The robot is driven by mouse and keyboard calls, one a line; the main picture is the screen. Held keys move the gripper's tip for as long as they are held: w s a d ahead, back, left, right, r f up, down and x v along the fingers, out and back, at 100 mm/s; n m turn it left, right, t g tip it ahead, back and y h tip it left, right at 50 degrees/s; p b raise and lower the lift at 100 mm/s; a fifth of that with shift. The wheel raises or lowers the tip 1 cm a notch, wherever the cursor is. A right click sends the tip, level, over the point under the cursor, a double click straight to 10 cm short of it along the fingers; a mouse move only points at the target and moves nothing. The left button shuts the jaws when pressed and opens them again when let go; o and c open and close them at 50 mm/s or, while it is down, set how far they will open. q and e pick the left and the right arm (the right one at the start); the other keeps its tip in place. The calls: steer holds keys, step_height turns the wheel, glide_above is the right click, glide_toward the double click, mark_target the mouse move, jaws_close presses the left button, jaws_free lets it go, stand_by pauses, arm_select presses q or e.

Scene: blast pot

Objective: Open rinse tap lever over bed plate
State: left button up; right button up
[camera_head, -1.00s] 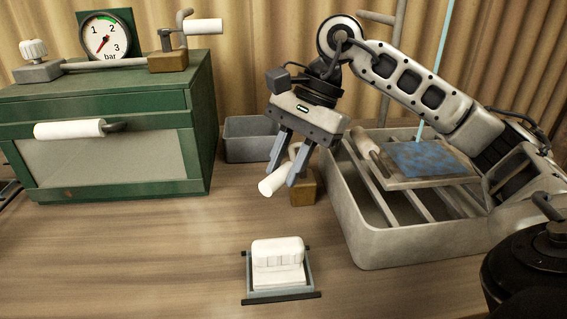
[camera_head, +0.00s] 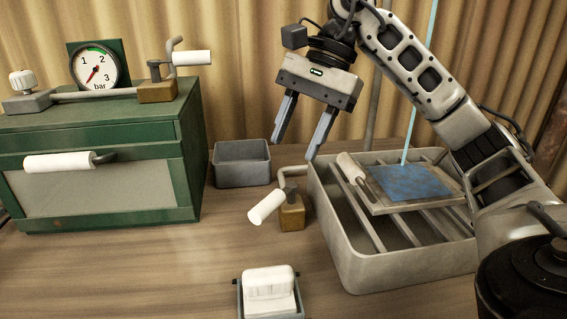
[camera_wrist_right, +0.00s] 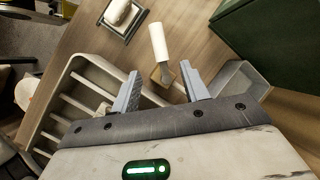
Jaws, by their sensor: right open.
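The tap lever (camera_head: 267,207) is a white cylindrical handle on a brass-coloured block (camera_head: 292,213), standing left of the grey basin. The handle points towards the lower left. It also shows in the right wrist view (camera_wrist_right: 159,42), beyond the fingertips. The bed plate (camera_head: 408,184), with a blue patterned surface and a white handle, rests on the basin's bars. A pale blue stream (camera_head: 420,80) comes down onto the plate. My right gripper (camera_head: 296,148) is open and empty, above and behind the lever, apart from it. My left gripper is out of view.
The grey basin (camera_head: 330,222) stands at right. A small grey bin (camera_head: 241,173) is behind the lever. A green cabinet (camera_head: 145,125) with a pressure gauge (camera_head: 94,67) stands at left. A white brush-like block (camera_head: 268,283) sits in a small tray in front. Wooden table between is free.

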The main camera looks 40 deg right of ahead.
steer(key=p+v, duration=0.2)
steer(key=v, duration=0.4)
steer(key=shift+p, duration=0.4)
steer(key=shift+r, duration=0.1)
